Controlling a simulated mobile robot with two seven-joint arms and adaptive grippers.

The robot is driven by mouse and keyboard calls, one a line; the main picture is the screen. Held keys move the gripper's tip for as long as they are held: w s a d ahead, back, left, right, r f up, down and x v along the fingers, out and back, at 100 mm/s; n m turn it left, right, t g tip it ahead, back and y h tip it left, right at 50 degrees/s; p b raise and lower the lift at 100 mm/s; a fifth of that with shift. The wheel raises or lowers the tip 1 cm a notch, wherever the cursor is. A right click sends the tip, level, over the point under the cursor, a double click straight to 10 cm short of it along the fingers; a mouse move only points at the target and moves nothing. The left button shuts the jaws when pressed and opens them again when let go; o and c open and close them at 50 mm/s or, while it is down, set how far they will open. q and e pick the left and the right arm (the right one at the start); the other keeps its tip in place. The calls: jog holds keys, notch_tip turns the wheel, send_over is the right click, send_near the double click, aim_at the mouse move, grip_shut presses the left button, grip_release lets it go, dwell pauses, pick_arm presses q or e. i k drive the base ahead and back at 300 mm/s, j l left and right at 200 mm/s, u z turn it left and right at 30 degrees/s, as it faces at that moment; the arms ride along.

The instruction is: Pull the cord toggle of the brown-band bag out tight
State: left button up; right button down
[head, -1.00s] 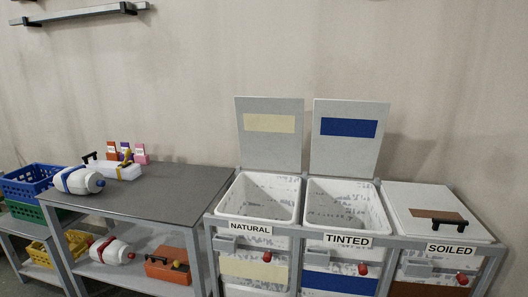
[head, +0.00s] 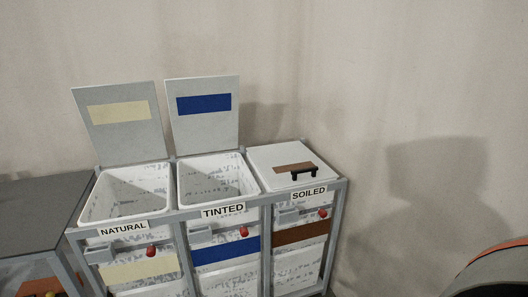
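The brown-band bag (head: 299,255) hangs in the right bay of the grey frame, under the SOILED label (head: 309,192). It is white with a brown band (head: 300,235) across its front. A red toggle (head: 322,213) sits at its upper front, near the right side, close against the bag; its cord is too small to make out. The lid (head: 275,155) over this bay is shut, with a brown patch and a black handle (head: 305,172). Neither of my grippers shows in the head view.
The NATURAL bag (head: 125,190) and TINTED bag (head: 215,180) stand open to the left with raised lids, each with a red toggle. A grey table (head: 40,210) is at far left. A dark rounded thing with an orange stripe (head: 495,257) is at lower right. The wall behind is bare.

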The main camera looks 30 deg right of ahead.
aim_at(322, 213)
jog(key=z, duration=1.1)
